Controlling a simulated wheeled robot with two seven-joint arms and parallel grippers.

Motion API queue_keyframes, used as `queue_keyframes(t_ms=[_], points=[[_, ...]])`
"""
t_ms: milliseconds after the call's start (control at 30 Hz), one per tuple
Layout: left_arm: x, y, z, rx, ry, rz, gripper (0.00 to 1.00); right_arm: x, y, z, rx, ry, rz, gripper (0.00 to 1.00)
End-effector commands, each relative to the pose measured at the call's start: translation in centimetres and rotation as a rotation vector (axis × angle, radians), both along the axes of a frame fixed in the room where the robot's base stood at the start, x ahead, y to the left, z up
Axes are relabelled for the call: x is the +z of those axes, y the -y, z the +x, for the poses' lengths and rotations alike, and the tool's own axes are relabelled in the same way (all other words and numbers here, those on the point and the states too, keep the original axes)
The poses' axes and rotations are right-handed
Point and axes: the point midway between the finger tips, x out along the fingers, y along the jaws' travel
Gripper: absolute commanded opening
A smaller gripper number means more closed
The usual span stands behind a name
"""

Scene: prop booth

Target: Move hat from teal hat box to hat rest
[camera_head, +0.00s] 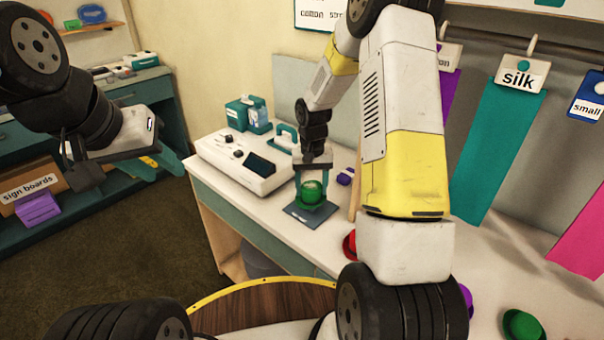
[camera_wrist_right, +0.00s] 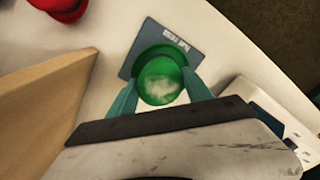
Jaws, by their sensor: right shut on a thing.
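A green hat (camera_head: 312,193) is between the fingers of my right gripper (camera_head: 311,186), which is shut on it. In the right wrist view the hat (camera_wrist_right: 161,82) sits between the two teal fingers, crown towards the camera. A flat blue-grey mat (camera_head: 298,212) with a printed label lies under the hat; it also shows in the right wrist view (camera_wrist_right: 150,36). I cannot tell whether the hat touches it. Teal boxes (camera_head: 258,122) stand at the back of the table; I cannot tell whether one is the hat box. My left gripper (camera_head: 85,178) is away at the left.
A white machine (camera_head: 243,160) stands left of the mat. A red hat (camera_head: 349,244) and a wooden panel (camera_wrist_right: 40,105) are near it. Another green hat (camera_head: 522,325) lies at the lower right. Teal and pink cloths hang at the right.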

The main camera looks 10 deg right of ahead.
Motion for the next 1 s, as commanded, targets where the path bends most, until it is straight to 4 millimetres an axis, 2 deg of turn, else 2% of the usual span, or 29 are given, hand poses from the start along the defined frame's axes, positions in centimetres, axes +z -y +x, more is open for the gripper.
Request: queue_keyframes(t_ms=[1000], points=[[0.0, 0.0, 0.0, 0.000, 0.000, 0.000, 0.36, -1.8, 0.1, 0.0, 0.000, 0.000, 0.000, 0.20]])
